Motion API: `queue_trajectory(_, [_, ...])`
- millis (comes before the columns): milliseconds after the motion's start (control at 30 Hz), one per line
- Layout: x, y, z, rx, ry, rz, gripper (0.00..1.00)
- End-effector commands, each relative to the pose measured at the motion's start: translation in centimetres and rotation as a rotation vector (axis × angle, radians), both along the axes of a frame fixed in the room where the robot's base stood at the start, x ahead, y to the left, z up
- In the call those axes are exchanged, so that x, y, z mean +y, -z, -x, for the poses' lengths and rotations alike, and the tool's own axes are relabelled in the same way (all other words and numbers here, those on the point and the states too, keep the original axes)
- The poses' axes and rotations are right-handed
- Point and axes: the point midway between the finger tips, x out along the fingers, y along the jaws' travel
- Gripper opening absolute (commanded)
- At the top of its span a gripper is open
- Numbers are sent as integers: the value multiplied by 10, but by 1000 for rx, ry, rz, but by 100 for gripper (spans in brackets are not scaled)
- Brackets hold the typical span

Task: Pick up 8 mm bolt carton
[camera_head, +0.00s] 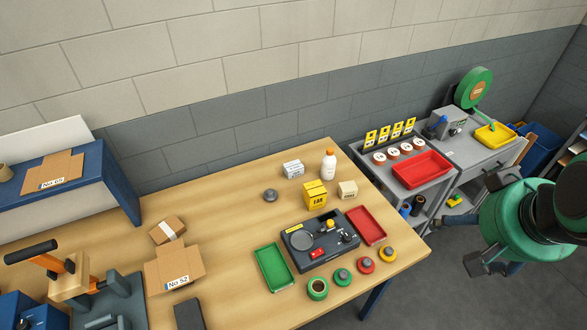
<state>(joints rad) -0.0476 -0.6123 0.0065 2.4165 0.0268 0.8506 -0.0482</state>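Three small boxes stand at the back right of the wooden table: a white and blue box (293,169), a yellow box (314,196) with dark print, and a cream carton (347,190) with small dark print. The print is too small to tell which is the 8 mm bolt carton; the cream one may be it. My gripper (486,222), green with dark fingers, is at the far right, beyond the table's right edge. Its fingers are spread wide and nothing shows between them. It is well apart from all three boxes.
A white bottle (328,165) stands close behind the boxes. A dark device (320,240) lies in front, between a green tray (273,267) and a red tray (366,225). A grey bench with a red bin (422,169) stands beyond the table.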

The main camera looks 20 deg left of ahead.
Motion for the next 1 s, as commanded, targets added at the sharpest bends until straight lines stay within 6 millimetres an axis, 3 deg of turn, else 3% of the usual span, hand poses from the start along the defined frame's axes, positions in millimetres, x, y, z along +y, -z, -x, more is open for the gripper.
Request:
queue_trajectory(467, [59, -23, -116, 24, -154, -5, 80])
queue_trajectory(733, [100, -19, -179, 34, -235, -6, 80])
queue_trajectory(1000, [148, -3, -238, 42, -314, -4, 80])
